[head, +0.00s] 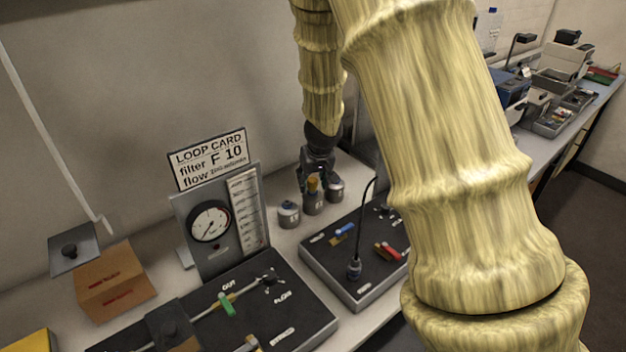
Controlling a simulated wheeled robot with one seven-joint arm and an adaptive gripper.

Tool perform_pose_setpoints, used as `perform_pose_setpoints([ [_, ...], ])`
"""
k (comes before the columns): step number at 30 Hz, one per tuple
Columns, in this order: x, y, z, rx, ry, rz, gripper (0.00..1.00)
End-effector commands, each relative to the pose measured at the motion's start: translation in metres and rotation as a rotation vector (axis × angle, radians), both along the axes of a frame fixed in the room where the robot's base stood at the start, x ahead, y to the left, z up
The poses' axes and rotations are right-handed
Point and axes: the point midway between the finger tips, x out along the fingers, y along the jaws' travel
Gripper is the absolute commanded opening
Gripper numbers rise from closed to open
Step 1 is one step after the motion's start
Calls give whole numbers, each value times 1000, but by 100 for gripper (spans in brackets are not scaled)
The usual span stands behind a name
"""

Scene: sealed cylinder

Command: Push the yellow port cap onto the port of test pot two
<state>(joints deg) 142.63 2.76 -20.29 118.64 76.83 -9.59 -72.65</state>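Three small grey pots stand in a row on the bench: a left pot (289,214), a middle pot (313,204) and a right pot (336,190). Their number labels are too small to read. The yellow port cap (313,185) shows at the top of the middle pot, upright. I cannot tell whether it touches the port or sits just above it. My gripper (316,181) points down over the middle pot, with its dark fingers around or right behind the cap. Whether the fingers grip it is too small to tell.
A gauge panel with a loop card (208,158) stands left of the pots. A black board with a green valve (226,304) lies in front of it. Another black board (340,275) with blue and red handles and a cable lies right. A cardboard box (115,282) sits left.

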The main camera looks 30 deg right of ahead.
Motion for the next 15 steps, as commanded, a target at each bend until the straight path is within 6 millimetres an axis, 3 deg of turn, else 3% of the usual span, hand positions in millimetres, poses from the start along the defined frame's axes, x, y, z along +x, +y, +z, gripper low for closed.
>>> perform_pose_setpoints([
  [10,-1,0,2,-1,-1,0,51],
  [15,-5,2,16,-2,-2,1,51],
])
